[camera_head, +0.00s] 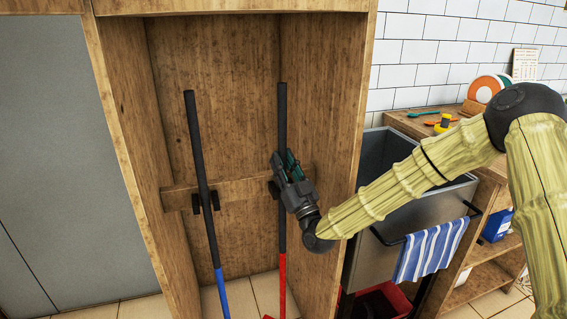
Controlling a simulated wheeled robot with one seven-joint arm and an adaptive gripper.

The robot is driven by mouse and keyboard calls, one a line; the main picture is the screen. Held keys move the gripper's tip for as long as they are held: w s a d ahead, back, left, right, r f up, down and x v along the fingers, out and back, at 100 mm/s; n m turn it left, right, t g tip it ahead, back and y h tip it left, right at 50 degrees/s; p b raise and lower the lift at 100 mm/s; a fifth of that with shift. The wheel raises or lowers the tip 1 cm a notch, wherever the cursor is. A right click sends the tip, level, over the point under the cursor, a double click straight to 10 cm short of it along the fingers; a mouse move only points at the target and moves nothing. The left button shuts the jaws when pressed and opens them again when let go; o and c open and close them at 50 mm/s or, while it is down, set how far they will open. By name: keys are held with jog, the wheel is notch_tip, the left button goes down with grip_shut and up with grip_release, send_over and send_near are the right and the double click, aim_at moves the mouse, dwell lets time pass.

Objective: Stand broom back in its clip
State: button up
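Two long handles stand in the tall wooden cabinet. The left one, black above and blue below (207,200), leans slightly and passes between the dark prongs of the left clip (195,203). The right one, black above and red below (282,105), stands nearly upright. My gripper (285,166) is at this right handle, just above the crossbar, and covers part of it. The fingers overlap the handle, and I cannot tell whether they are closed on it. The right clip (273,189) is partly hidden behind my gripper, so its hold on the handle is unclear. The lower ends run out of view.
A wooden crossbar (235,188) carries the clips. The cabinet's right side wall (335,110) stands close to my gripper. A metal sink (380,160) with a striped towel (430,250) is at right. A red bin (390,296) is below it.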

jog(key=shift+o, duration=1.3)
jog(key=shift+f, duration=0.1)
jog(key=v, duration=1.2)
